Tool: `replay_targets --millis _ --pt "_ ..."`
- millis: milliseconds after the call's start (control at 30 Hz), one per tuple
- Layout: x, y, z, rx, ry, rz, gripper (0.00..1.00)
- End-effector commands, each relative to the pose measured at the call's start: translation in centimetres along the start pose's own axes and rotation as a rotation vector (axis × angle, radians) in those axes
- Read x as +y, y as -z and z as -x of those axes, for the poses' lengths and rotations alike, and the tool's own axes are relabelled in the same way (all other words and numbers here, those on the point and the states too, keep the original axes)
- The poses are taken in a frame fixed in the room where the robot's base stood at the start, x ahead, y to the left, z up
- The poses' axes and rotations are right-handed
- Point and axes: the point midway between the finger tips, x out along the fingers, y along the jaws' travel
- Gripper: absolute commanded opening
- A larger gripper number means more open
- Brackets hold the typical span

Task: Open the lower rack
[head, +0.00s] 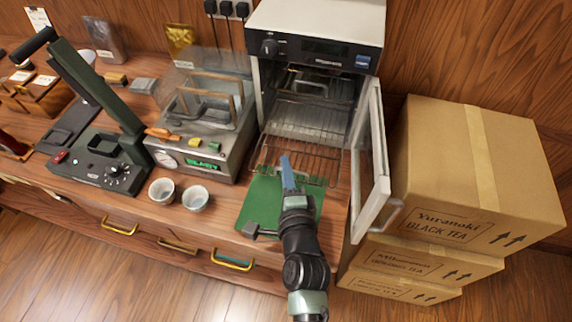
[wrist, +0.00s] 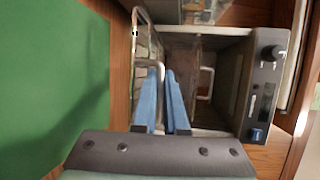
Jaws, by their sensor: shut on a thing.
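The oven (head: 318,45) stands at the back with its glass door (head: 371,165) swung open to the right. The lower rack (head: 315,164), a wire grid, sticks out of the oven's front over the table. A further rack (head: 310,100) lies higher inside. My gripper (head: 287,162) has its blue fingers at the front part of the lower rack, shut on it. In the wrist view, my gripper's fingers (wrist: 166,75) are close together at the rack's wires (wrist: 142,35). The exact contact is partly hidden by the fingers.
A green mat (head: 255,205) lies beneath my gripper. Two cups (head: 194,198) and a machine with a clear cover (head: 200,150) stand to the left. Stacked cardboard boxes (head: 450,190) stand to the right, close to the open door.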

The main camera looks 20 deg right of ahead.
Motion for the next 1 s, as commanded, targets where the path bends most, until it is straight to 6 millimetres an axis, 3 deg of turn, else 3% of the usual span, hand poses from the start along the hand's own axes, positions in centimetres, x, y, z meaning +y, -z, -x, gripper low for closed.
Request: replay_targets --millis 167,200,267,667,1000 --pt "0.0 0.1 0.0 0.002 0.001 0.001 0.00" --pt "0.0 0.1 0.0 0.002 0.001 0.001 0.11" --pt "0.0 0.1 0.0 0.002 0.001 0.001 0.22" --pt "0.0 0.0 0.5 0.001 0.001 0.001 0.22" --pt "0.2 0.1 6.0 0.002 -0.002 0.000 0.22"
